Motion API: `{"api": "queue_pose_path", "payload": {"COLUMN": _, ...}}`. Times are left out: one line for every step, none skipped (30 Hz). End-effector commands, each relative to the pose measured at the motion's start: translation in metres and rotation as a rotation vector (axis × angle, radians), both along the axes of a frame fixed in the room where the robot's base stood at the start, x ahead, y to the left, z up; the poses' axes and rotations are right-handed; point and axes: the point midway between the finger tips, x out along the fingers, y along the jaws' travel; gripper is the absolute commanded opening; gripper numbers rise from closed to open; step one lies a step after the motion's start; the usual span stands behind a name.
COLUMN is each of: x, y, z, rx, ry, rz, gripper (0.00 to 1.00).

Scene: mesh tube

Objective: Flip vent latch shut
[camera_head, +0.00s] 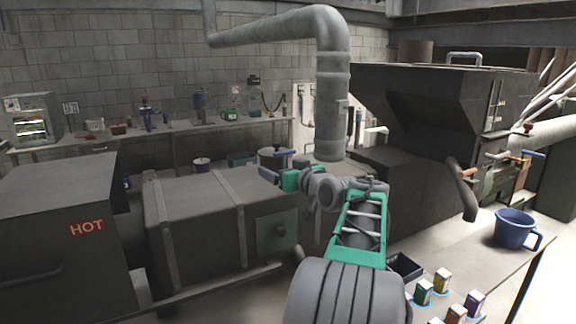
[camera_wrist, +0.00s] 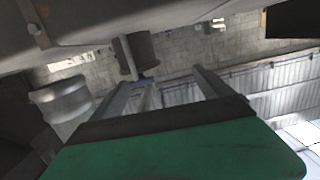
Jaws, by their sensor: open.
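I cannot pick out the vent latch for certain. A grey vent pipe (camera_head: 332,100) comes down at the centre of the head view, with a small fitting (camera_head: 342,103) on its side. My gripper (camera_head: 271,172) is left of the pipe's lower end, above the long dark box. In the wrist view its two fingers (camera_wrist: 165,85) stand wide apart with nothing gripped. A dark cylinder (camera_wrist: 137,55) with a thin bar across it shows beyond the left finger. A pale rounded pipe (camera_wrist: 60,100) is further left. Whether either is part of the latch is unclear.
A dark furnace box (camera_head: 60,210) marked HOT stands at left, beside the long dark box (camera_head: 190,220). A large dark machine (camera_head: 430,110) with red and blue lever handles nearby is at right. A blue mug (camera_head: 515,228) and small cartons (camera_head: 442,280) sit at lower right.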

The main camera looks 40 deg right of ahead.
Motion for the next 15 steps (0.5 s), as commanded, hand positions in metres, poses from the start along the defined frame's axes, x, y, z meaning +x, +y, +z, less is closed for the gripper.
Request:
{"api": "queue_pose_path", "payload": {"x": -0.016, "y": -0.026, "z": 0.002, "rx": -0.016, "ry": -0.045, "rz": -0.025, "gripper": 0.9}}
{"api": "queue_pose_path", "payload": {"x": -0.022, "y": -0.036, "z": 0.007, "rx": -0.025, "ry": -0.066, "rz": -0.032, "gripper": 0.9}}
{"api": "queue_pose_path", "payload": {"x": -0.027, "y": -0.044, "z": 0.011, "rx": -0.032, "ry": -0.087, "rz": -0.038, "gripper": 0.9}}
{"api": "queue_pose_path", "payload": {"x": -0.028, "y": -0.047, "z": 0.013, "rx": -0.037, "ry": -0.096, "rz": -0.04, "gripper": 0.9}}
{"api": "queue_pose_path", "payload": {"x": -0.028, "y": -0.049, "z": 0.016, "rx": -0.04, "ry": -0.102, "rz": -0.041, "gripper": 0.9}}
{"api": "queue_pose_path", "payload": {"x": -0.024, "y": -0.05, "z": 0.018, "rx": -0.04, "ry": -0.105, "rz": -0.039, "gripper": 0.9}}
{"api": "queue_pose_path", "payload": {"x": -0.019, "y": -0.051, "z": 0.018, "rx": -0.04, "ry": -0.105, "rz": -0.038, "gripper": 0.9}}
{"api": "queue_pose_path", "payload": {"x": -0.015, "y": -0.053, "z": 0.019, "rx": -0.04, "ry": -0.105, "rz": -0.038, "gripper": 0.9}}
{"api": "queue_pose_path", "payload": {"x": -0.007, "y": -0.055, "z": 0.019, "rx": -0.04, "ry": -0.104, "rz": -0.038, "gripper": 0.9}}
{"api": "queue_pose_path", "payload": {"x": -0.001, "y": -0.056, "z": 0.02, "rx": -0.039, "ry": -0.103, "rz": -0.038, "gripper": 0.9}}
{"api": "queue_pose_path", "payload": {"x": 0.005, "y": -0.059, "z": 0.02, "rx": -0.04, "ry": -0.103, "rz": -0.038, "gripper": 0.9}}
{"api": "queue_pose_path", "payload": {"x": 0.013, "y": -0.061, "z": 0.02, "rx": -0.04, "ry": -0.103, "rz": -0.038, "gripper": 0.9}}
{"api": "queue_pose_path", "payload": {"x": 0.018, "y": -0.063, "z": 0.02, "rx": -0.04, "ry": -0.103, "rz": -0.038, "gripper": 0.9}}
{"api": "queue_pose_path", "payload": {"x": 0.023, "y": -0.064, "z": 0.02, "rx": -0.04, "ry": -0.103, "rz": -0.039, "gripper": 0.9}}
{"api": "queue_pose_path", "payload": {"x": 0.029, "y": -0.066, "z": 0.02, "rx": -0.039, "ry": -0.102, "rz": -0.039, "gripper": 0.9}}
